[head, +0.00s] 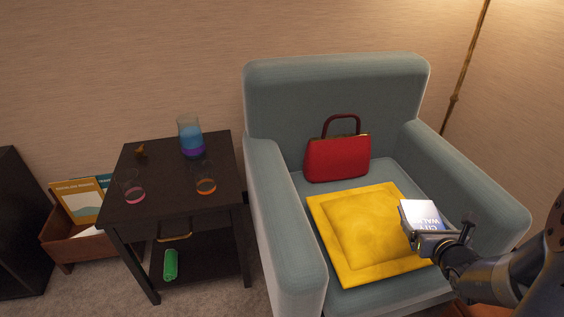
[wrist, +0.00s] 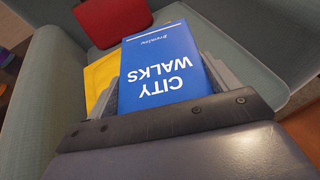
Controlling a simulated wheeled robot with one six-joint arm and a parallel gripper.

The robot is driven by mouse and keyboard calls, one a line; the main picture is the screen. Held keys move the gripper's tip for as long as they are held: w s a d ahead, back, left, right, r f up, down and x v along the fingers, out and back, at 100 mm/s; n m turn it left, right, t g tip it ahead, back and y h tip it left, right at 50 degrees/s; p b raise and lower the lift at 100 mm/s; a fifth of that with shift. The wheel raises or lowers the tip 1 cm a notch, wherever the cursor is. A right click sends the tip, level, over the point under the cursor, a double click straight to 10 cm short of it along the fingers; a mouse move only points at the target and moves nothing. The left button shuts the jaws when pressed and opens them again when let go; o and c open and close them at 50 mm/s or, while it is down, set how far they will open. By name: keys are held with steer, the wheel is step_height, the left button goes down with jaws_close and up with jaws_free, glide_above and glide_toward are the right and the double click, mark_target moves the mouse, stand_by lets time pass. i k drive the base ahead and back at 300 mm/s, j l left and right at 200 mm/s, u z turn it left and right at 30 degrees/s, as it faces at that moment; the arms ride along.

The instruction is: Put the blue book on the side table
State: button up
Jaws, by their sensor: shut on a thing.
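The blue book (wrist: 165,68) fills the middle of the wrist view, its cover reading "CITY WALKS". In the head view the book (head: 422,214) looks pale with glare and is above the right edge of the yellow cushion. My gripper (head: 432,239) is shut on the book's near end; the finger parts show at both sides of it in the wrist view. The dark side table (head: 160,211) stands to the left of the armchair, apart from my gripper. Whether the book touches the cushion I cannot tell.
The side table's top holds a blue-purple glass (head: 191,140), two small glasses (head: 206,181) (head: 134,188) and a small brown item (head: 140,151). A green roll (head: 170,264) lies on its lower shelf. The armchair (head: 335,95) holds a red handbag (head: 338,158) and the yellow cushion (head: 360,235).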

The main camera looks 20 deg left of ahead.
mark_target(172, 184)
steer(key=k+j, duration=0.3)
steer(key=j, duration=0.2)
steer(key=k+j+z, duration=0.15)
steer(key=k+j, duration=0.2)
steer(key=j, duration=0.2)
steer(key=k+j, duration=0.35)
steer(key=i+j, duration=0.1)
steer(key=j, duration=0.7)
steer(key=i+j+z, duration=0.15)
steer(key=j, duration=1.5)
steer(key=i+j, duration=0.4)
steer(key=j, duration=0.2)
steer(key=z, duration=0.05)
